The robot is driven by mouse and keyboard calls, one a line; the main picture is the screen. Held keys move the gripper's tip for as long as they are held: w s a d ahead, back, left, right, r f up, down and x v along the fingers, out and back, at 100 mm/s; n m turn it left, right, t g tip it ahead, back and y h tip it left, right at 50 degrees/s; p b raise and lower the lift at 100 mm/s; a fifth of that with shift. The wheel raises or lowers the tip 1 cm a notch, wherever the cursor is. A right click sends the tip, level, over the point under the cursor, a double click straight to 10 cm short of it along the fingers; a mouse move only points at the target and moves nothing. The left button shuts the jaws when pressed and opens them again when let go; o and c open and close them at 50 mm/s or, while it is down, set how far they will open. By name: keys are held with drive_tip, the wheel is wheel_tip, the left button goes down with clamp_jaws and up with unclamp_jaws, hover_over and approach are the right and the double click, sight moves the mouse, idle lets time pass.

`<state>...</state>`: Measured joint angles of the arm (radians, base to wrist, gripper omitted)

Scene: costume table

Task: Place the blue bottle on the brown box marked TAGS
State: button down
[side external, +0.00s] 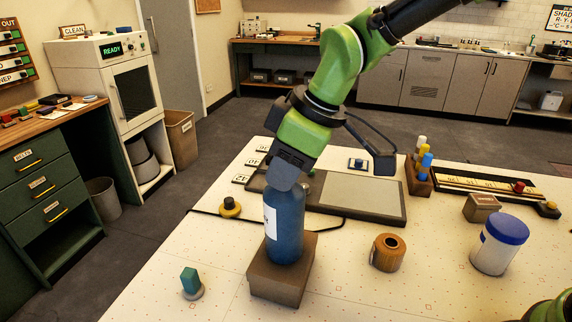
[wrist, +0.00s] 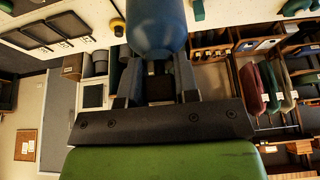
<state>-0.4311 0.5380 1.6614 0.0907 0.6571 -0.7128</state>
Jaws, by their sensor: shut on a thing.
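The blue bottle (side external: 285,228) stands upright with a white label on its left side in the side external view. It is over the top of a brown box (side external: 283,282) and looks to be touching it; any small gap cannot be told. No TAGS marking shows on the faces in view. My gripper (side external: 289,180) is shut on the upper part of the bottle, reaching down from above. In the wrist view the blue bottle (wrist: 156,28) sits between the two fingers of my gripper (wrist: 156,75). The bottle's top is hidden by the gripper.
A smaller brown box (side external: 481,208) and a white jar with a blue lid (side external: 498,245) stand at the right. A brown roll (side external: 387,253) is right of the bottle. A teal-topped piece (side external: 190,283) stands front left. A grey tray (side external: 365,198) lies behind. The front table is mostly clear.

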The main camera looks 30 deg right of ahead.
drive_tip(key=c, duration=0.8)
unclamp_jaws()
drive_tip(key=shift+f, duration=0.1)
drive_tip(key=shift+c, duration=0.2)
drive_tip(key=s+d+r+m+t, duration=0.1)
drive_tip(key=s+d+r+m, duration=0.1)
drive_tip(key=s+d+r, duration=0.35)
drive_tip(key=s+d+r+m, duration=0.1)
drive_tip(key=s+d+r, duration=0.1)
drive_tip(key=r, duration=0.6)
drive_tip(key=s+d+f+m+t, duration=0.1)
drive_tip(key=s+d+m, duration=0.3)
drive_tip(key=s+m, duration=0.1)
drive_tip(key=s+d+f+m+t+h, duration=0.1)
drive_tip(key=s+d+m, duration=0.3)
drive_tip(key=s, duration=0.4)
drive_tip(key=shift+d+f+m+t, duration=0.2)
drive_tip(key=shift+f+m+t, duration=0.25)
drive_tip(key=shift+m, duration=0.15)
